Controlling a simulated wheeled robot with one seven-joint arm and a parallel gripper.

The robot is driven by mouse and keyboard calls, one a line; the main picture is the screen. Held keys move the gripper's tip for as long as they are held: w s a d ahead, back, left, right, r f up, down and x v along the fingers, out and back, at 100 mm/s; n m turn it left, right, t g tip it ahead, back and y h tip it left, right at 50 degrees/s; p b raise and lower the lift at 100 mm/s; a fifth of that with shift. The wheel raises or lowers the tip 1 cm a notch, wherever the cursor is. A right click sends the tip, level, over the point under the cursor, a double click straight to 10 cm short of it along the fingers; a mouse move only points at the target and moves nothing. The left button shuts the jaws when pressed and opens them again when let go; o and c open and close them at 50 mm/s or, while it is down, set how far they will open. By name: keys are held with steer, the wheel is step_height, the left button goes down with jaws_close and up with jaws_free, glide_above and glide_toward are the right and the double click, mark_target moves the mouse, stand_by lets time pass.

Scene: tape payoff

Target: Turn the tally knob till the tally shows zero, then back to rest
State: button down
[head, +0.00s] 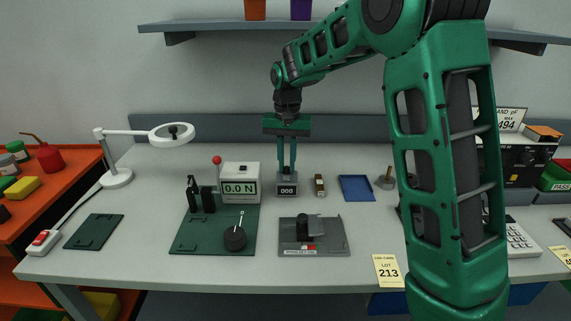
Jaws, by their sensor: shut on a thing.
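My gripper (287,168) comes straight down from above and is shut on the tally knob at the top of the box. The fingers and the box hide most of the knob, so its turn angle cannot be seen.
A force gauge (240,188) reading 0.0 N stands close left on a green plate (190,242). A grey fixture (335,244) lies in front. A small brown-topped item (319,185) and a blue tray (356,188) are to the right.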

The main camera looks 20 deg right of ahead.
steer(key=n, duration=0.5)
steer(key=shift+w+a+n, duration=0.1)
steer(key=shift+n, duration=0.2)
steer(key=shift+r+n, duration=0.1)
steer(key=shift+n, duration=2)
steer(key=c, duration=1.7)
jaws_free()
